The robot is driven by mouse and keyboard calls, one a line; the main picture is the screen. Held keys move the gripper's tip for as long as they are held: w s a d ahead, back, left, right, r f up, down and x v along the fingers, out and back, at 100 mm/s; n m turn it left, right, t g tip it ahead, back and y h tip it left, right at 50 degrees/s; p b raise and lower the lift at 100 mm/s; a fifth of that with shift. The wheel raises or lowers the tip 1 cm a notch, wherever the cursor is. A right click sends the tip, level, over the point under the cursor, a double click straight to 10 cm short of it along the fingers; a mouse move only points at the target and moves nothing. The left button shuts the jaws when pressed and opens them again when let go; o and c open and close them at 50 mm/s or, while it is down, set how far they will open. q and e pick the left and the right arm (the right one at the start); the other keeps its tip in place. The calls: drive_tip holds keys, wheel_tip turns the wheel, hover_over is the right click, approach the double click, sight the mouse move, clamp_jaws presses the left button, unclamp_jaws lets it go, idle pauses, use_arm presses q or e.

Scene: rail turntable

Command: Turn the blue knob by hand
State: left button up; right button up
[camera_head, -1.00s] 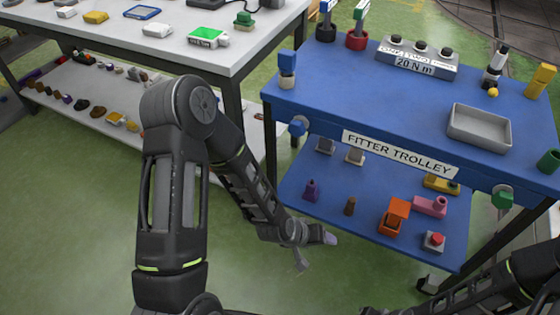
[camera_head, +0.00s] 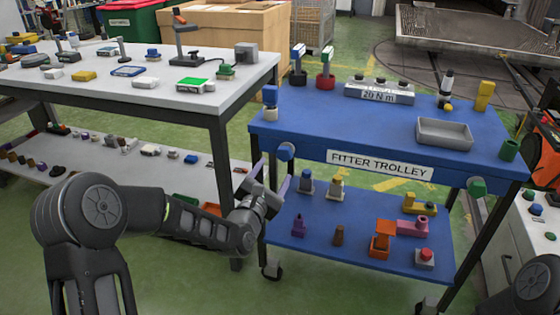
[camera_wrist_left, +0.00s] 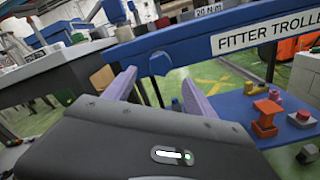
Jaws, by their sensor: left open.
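The blue knob (camera_head: 286,151) sits on the front edge of the blue trolley (camera_head: 350,130), left of the FITTER TROLLEY label. In the left wrist view the knob (camera_wrist_left: 160,62) shows just beyond and between the fingertips. My left gripper (camera_head: 271,177) is open and empty, with its pale purple fingers pointing up toward the knob from below and a little left. The fingers look apart from the knob; the exact gap is hard to tell. In the left wrist view the gripper (camera_wrist_left: 158,80) has one finger on each side. My right gripper is out of view.
A white-topped workbench (camera_head: 150,85) with small parts stands to the left. The trolley top holds a grey tray (camera_head: 445,132) and a blue-topped part (camera_head: 270,95) above the knob. The lower shelf (camera_head: 330,255) holds several coloured parts. A green knob (camera_head: 476,187) sits at the trolley's right front.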

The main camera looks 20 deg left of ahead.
sight(284, 157)
use_arm(q)
drive_tip(key=shift+w, duration=0.1)
drive_tip(key=w, duration=0.7)
drive_tip(key=shift+w+d, duration=0.3)
drive_tip(key=shift+w, duration=0.05)
drive_tip(key=shift+f, duration=0.1)
drive_tip(key=c, duration=1.3)
